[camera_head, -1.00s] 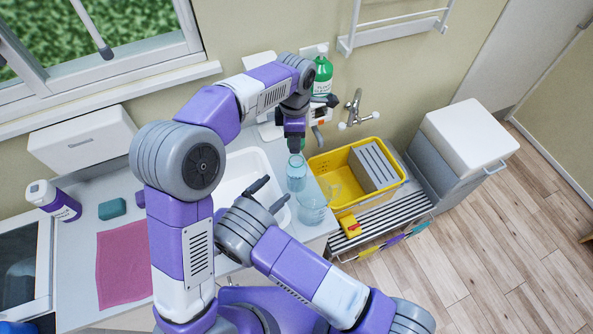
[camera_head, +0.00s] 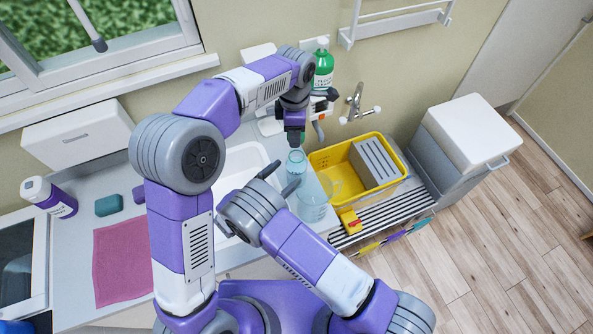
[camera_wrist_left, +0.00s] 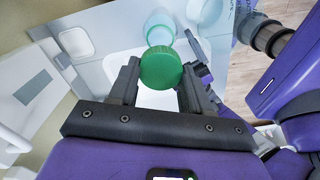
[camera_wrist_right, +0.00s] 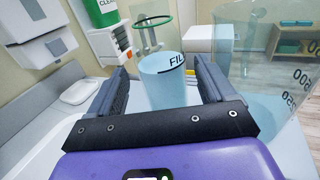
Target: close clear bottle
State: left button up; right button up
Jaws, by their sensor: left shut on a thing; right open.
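The clear bottle (camera_head: 296,166) stands upright at the right end of the sink counter, its lower part bluish. It also shows in the right wrist view (camera_wrist_right: 165,85), with lettering. My left gripper (camera_wrist_left: 158,75) is shut on a green cap (camera_wrist_left: 160,68). In the head view, my left gripper (camera_head: 295,138) is above the bottle; whether cap and bottle touch is unclear.
A clear measuring jug (camera_head: 314,208) stands close in front of the bottle. A yellow tub (camera_head: 333,190) and striped drainer lie to the right. The sink (camera_head: 245,160) is to the left. A green dispenser bottle (camera_head: 323,72) and tap (camera_head: 355,100) are behind.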

aim_at(301, 161)
jog(key=x, duration=0.7)
jog(key=shift+w+d, duration=0.2)
jog(key=c, duration=1.2)
pick_arm(q)
jog(key=shift+f, duration=2.55)
